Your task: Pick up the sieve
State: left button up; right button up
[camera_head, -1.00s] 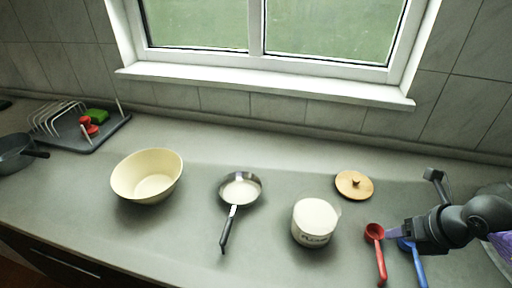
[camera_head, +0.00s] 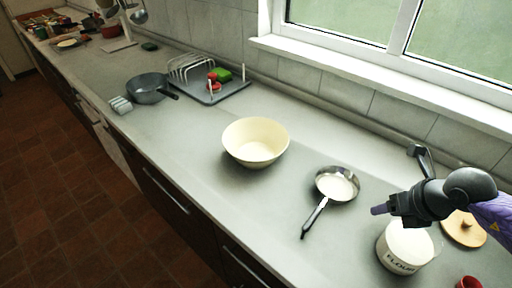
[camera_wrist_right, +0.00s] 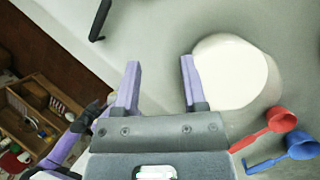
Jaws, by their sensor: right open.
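A round metal-rimmed utensil with a pale inside and a long dark handle (camera_head: 338,184), which I take for the sieve, lies on the counter in the head view. Its mesh cannot be made out. A dark handle end (camera_wrist_right: 98,22) shows at the top left of the right wrist view.
The white flour pot (camera_head: 405,247) stands close to the right gripper. A wooden lid (camera_head: 464,229) lies behind it. Red (camera_wrist_right: 280,120) and blue (camera_wrist_right: 301,146) scoops lie nearby. A cream bowl (camera_head: 255,142) stands left of the sieve, with bare counter between.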

aim_at(337, 185)
jog(key=i+j+z, duration=0.25)
jog(key=j+z, duration=0.15)
jog(key=i+j+z, duration=0.15)
jog(key=j+z, duration=0.25)
jog(key=i+j+z, duration=0.1)
jog(key=j+z, duration=0.25)
jog(key=j, duration=0.25)
jog(key=j+z, duration=0.4)
jog(key=j, duration=0.15)
